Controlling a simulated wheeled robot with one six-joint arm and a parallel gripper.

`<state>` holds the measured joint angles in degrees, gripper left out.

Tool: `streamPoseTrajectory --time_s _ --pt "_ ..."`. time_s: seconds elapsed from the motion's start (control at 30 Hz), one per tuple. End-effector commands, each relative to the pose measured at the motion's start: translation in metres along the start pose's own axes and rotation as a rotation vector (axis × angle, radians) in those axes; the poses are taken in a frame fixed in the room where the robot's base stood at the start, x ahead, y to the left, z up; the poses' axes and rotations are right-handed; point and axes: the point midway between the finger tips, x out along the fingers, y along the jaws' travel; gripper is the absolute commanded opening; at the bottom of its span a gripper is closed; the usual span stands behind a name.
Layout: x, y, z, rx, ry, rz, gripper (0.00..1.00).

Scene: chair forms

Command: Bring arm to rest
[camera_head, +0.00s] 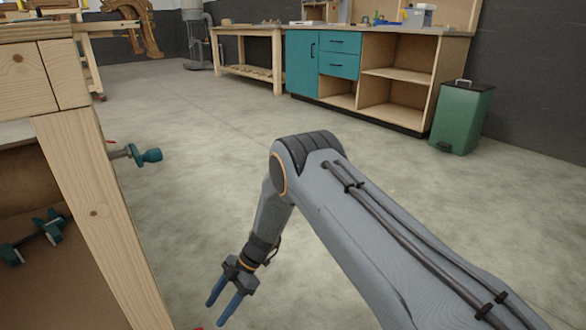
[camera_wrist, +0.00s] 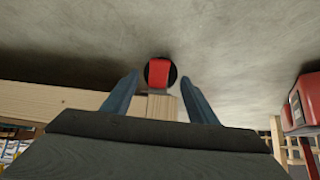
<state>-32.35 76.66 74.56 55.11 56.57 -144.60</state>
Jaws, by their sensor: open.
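My gripper (camera_head: 214,312) hangs low over the concrete floor in the head view, to the right of the wooden workbench leg (camera_head: 105,205). Its two blue fingers are spread apart with nothing between them. My arm reaches in from the lower right and bends down at the elbow. In the wrist view my gripper (camera_wrist: 158,84) shows both fingers apart. A red part on a black round base (camera_wrist: 159,71) shows beyond them, by a pale wood end (camera_wrist: 162,107); I cannot tell its distance.
A teal clamp handle (camera_head: 151,155) juts out from the workbench. A green bin (camera_head: 462,118) and a teal and wood cabinet (camera_head: 303,62) stand at the back. A red object (camera_wrist: 309,103) is at the right in the wrist view. Open floor lies in the middle.

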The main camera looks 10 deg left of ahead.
Motion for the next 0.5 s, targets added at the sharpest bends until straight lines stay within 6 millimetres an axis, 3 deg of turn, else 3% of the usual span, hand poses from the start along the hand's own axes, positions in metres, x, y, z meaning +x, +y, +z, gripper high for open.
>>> streamPoseTrajectory --time_s 0.27,0.5 --pt "-0.057 -0.006 -0.055 0.17 -0.069 -0.012 0.53" --pt "-0.113 -0.027 -0.107 0.368 -0.147 -0.007 0.53"
